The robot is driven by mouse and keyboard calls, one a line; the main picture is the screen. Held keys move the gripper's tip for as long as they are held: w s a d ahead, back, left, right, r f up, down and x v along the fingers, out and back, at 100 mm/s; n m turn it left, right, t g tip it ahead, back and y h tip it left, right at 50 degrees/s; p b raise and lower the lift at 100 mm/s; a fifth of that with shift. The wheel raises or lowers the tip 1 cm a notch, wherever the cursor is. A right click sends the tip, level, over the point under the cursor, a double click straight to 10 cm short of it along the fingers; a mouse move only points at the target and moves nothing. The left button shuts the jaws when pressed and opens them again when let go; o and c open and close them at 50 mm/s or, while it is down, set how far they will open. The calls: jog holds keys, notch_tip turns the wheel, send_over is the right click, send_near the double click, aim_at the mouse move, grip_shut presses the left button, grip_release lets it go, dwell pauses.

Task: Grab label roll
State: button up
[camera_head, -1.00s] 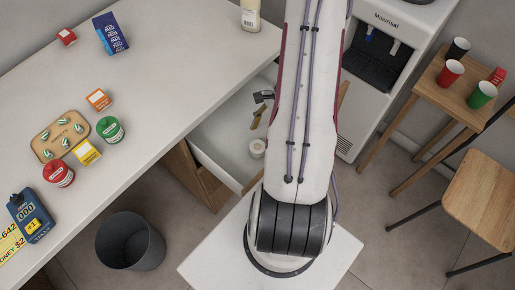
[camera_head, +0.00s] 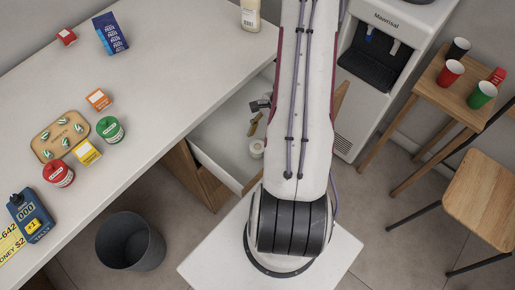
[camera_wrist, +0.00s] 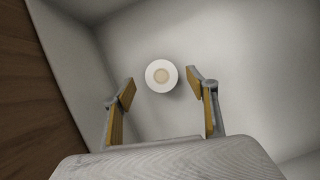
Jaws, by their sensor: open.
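The label roll (camera_wrist: 162,76) is a white ring with a beige core, lying on the floor of an open white drawer. In the head view the label roll (camera_head: 257,149) shows at the drawer's front end, beside my arm. In the wrist view my gripper (camera_wrist: 162,88) is open, its two yellow-padded fingers spread apart above the drawer floor. The roll appears between and just beyond the fingertips, not visibly touched. In the head view my gripper (camera_head: 254,115) shows only in part at the left edge of my arm, which hides the rest.
The drawer (camera_head: 222,147) has raised walls close around the roll; a wooden panel (camera_wrist: 35,110) is at the left in the wrist view. The white counter (camera_head: 165,100) overhangs the drawer and bears boxes, jars and a tray. A dark bin (camera_head: 130,241) stands on the floor.

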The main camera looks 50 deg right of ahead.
aim_at(258, 146)
jog(key=shift+x, duration=1.95)
jog(key=shift+w+d+f, duration=0.1)
jog(key=shift+d, duration=0.05)
jog(key=c, duration=1.2)
